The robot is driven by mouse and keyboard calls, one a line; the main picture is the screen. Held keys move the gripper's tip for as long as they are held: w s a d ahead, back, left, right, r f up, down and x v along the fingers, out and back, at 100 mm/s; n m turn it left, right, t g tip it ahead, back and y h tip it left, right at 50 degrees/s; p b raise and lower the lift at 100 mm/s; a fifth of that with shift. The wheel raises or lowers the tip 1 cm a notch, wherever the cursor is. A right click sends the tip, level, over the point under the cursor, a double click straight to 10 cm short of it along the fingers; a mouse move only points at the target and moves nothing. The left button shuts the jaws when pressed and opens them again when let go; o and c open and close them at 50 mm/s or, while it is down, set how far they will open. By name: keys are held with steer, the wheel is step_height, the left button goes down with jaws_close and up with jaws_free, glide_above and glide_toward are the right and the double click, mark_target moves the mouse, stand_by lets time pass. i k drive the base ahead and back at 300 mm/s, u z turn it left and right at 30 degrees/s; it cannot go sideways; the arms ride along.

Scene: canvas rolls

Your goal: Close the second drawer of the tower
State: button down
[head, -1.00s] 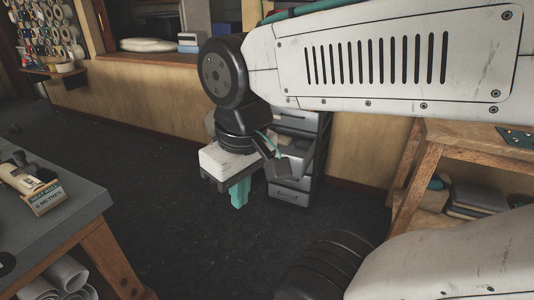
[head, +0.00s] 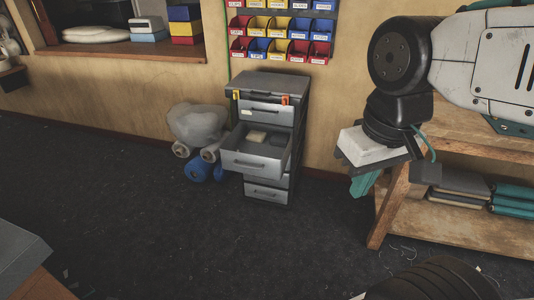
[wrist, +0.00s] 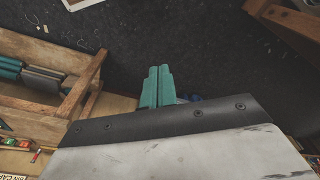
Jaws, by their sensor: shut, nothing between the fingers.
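The grey drawer tower (head: 272,85) stands against the wall in the middle of the head view. Its second drawer (head: 254,160) is pulled out toward me, with a small pale item (head: 256,136) inside. The drawers above and below it look shut. My gripper (head: 363,184) hangs to the right of the tower, apart from it, in front of the wooden shelf. Its teal fingers are together and empty; they also show side by side in the wrist view (wrist: 156,86).
A wooden shelf unit (head: 470,226) with teal rolls stands at the right. Coloured bins (head: 281,27) hang above. A grey table corner (head: 20,262) is at lower left. The dark floor before the tower is clear.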

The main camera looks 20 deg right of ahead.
mark_target(265, 151)
steer(key=i, duration=1)
